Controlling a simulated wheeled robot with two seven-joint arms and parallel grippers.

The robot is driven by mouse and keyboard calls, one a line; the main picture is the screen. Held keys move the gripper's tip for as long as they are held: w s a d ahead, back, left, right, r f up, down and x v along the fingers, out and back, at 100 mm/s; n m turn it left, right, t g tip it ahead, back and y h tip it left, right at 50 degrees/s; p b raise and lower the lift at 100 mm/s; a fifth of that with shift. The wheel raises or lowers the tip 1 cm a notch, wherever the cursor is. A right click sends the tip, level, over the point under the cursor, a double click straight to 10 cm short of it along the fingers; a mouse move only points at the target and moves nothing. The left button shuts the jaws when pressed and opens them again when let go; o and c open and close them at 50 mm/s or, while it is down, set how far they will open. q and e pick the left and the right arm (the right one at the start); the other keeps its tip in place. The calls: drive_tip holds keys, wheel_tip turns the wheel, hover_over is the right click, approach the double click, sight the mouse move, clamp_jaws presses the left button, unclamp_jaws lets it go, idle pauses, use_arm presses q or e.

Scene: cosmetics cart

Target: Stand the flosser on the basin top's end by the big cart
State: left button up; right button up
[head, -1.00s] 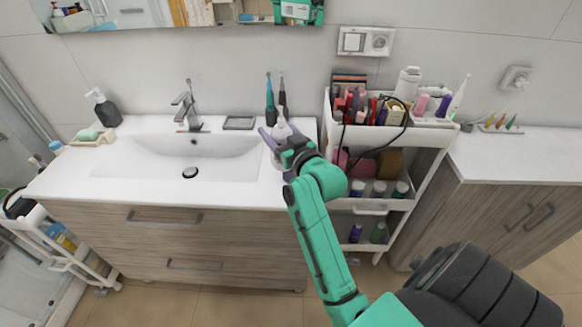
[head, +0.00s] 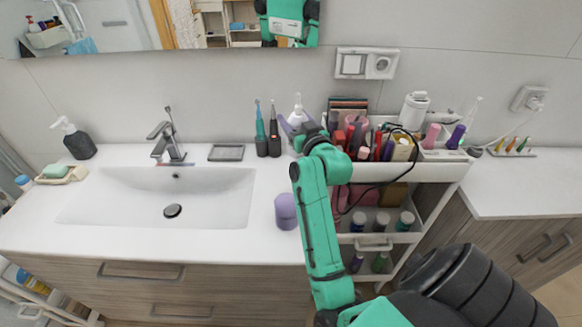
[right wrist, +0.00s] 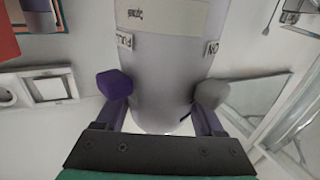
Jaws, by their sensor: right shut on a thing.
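The flosser (head: 297,106) is pale with a narrow tip and shows upright just behind my right gripper (head: 296,130) in the head view. My right gripper is shut on it, near the back right end of the basin top (head: 262,232), beside the big cart (head: 437,172). My left gripper is not in view.
A lavender cylinder (head: 286,211) stands on the basin top in front of my right gripper. Toothbrushes in dark holders (head: 268,143) stand just left of the gripper. A dark soap dish (head: 226,153) lies farther left. The cart's upper tray is crowded with cosmetics and a dark cord.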

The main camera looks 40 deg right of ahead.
sight(294, 157)
wheel_tip(294, 157, down, 13)
drive_tip(key=shift+w+d+f, duration=0.1)
drive_tip(key=shift+f, duration=0.1)
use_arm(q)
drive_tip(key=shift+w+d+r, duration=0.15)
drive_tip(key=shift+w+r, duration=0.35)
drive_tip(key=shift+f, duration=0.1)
use_arm(e)
drive_tip(key=shift+w+f, duration=0.1)
drive_tip(key=shift+f, duration=0.05)
